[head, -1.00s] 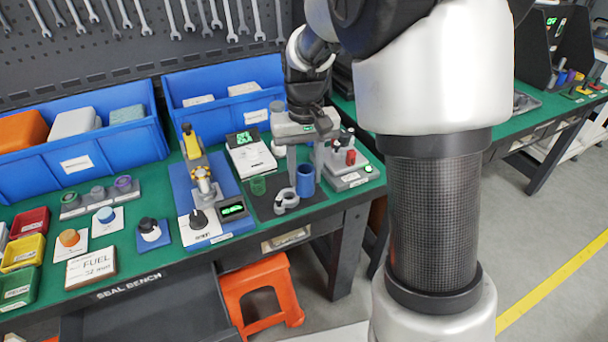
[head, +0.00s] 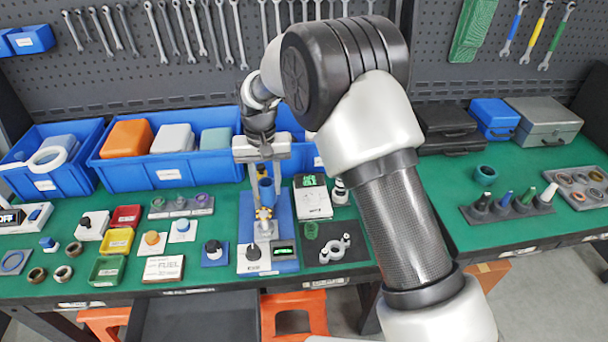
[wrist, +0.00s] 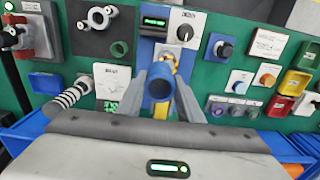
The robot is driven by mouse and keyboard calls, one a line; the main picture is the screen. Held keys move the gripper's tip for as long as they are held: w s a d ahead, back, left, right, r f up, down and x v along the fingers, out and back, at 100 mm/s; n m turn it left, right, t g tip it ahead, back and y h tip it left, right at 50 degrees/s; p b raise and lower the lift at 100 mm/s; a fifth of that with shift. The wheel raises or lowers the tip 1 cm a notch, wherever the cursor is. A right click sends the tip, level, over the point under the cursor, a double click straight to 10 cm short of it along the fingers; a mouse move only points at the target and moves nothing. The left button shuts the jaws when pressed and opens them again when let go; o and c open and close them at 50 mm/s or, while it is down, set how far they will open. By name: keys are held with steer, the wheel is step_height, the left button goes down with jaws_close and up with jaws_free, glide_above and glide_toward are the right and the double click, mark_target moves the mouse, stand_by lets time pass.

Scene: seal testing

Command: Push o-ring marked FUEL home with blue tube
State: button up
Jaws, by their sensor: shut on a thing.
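My gripper (head: 264,178) is shut on the blue tube (head: 266,192), which stands roughly upright between its grey fingers. In the wrist view, the tube's open end (wrist: 160,87) faces the camera between the fingertips (wrist: 158,80). The tube is over the brass fitting (head: 264,215) of the test stand on a blue base (head: 283,206). I cannot tell whether the tube touches the fitting. A card marked FUEL (head: 165,268) lies at the bench's front. I cannot make out the FUEL o-ring; the tube and fingers cover much of the fitting.
Right of the stand, a dark mat (head: 345,254) holds a white clamp-like part (head: 335,247) and a green ring (head: 311,230). A white display unit (head: 312,200) stands behind it. Blue bins (head: 110,176) line the back. A knob block (head: 214,253) sits just left of the stand.

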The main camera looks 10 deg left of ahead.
mark_target(264, 213)
steer(key=shift+s+a+f, duration=0.1)
steer(key=shift+a, duration=0.35)
steer(key=shift+s+a+f, duration=0.1)
steer(key=shift+a, duration=0.35)
steer(key=shift+f+b, duration=1)
steer(key=shift+f, duration=0.85)
steer(key=shift+d+f+b, duration=0.1)
steer(key=shift+f+b, duration=1.9)
steer(key=shift+f, duration=1)
steer(key=shift+r, duration=0.2)
steer(key=shift+r+p, duration=2.55)
steer(key=shift+r, duration=1.85)
